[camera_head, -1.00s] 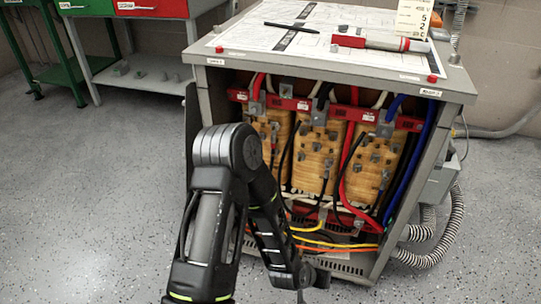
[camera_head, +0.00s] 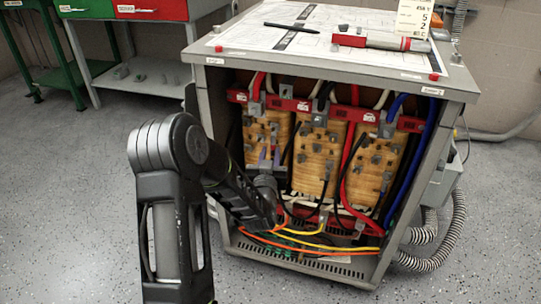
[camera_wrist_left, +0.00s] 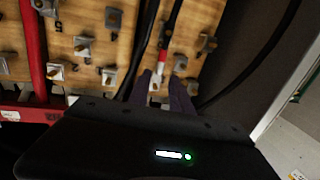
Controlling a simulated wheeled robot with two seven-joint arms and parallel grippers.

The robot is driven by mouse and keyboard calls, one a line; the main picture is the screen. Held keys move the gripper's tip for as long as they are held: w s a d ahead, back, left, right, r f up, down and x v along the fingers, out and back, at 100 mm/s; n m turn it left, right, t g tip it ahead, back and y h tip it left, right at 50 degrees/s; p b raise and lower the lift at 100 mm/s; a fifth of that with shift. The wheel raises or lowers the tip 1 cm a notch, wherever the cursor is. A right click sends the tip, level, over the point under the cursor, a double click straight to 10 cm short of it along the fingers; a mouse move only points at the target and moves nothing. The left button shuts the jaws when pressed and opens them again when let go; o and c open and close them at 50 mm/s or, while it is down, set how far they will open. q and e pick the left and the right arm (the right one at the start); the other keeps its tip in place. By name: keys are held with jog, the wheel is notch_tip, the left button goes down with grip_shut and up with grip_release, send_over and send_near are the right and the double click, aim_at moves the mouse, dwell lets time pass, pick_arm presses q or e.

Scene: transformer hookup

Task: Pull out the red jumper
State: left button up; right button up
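In the left wrist view, a dark lead with a short red section (camera_wrist_left: 163,58) and a pale end runs down to a metal terminal on a wooden coil face. The fingers of my left gripper (camera_wrist_left: 161,92) stand apart, one on each side of that end; I cannot tell whether they touch it. In the head view, my left gripper (camera_head: 270,158) is at the lower part of the left coil (camera_head: 262,128) inside the cabinet. A thick red cable (camera_head: 347,175) runs between the middle and right coils. Which red lead is the jumper is not certain. My right gripper is not in view.
The grey cabinet (camera_head: 205,110) frames the opening, with black, blue, yellow and orange cables close to the coils. A red-and-grey tool (camera_head: 380,41) and black pen (camera_head: 291,27) lie on its top. Open floor (camera_head: 80,200) lies left.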

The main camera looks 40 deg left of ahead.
aim_at(273, 142)
pick_arm(q)
jog(key=b+x, duration=0.1)
jog(key=x, duration=0.5)
jog(key=shift+w+a+f+b, duration=0.15)
jog(key=shift+w+b, duration=0.1)
jog(key=shift+b, duration=0.15)
jog(key=shift+w+a, duration=0.25)
jog(key=shift+w, duration=0.3)
jog(key=shift+c, duration=0.6)
grip_shut()
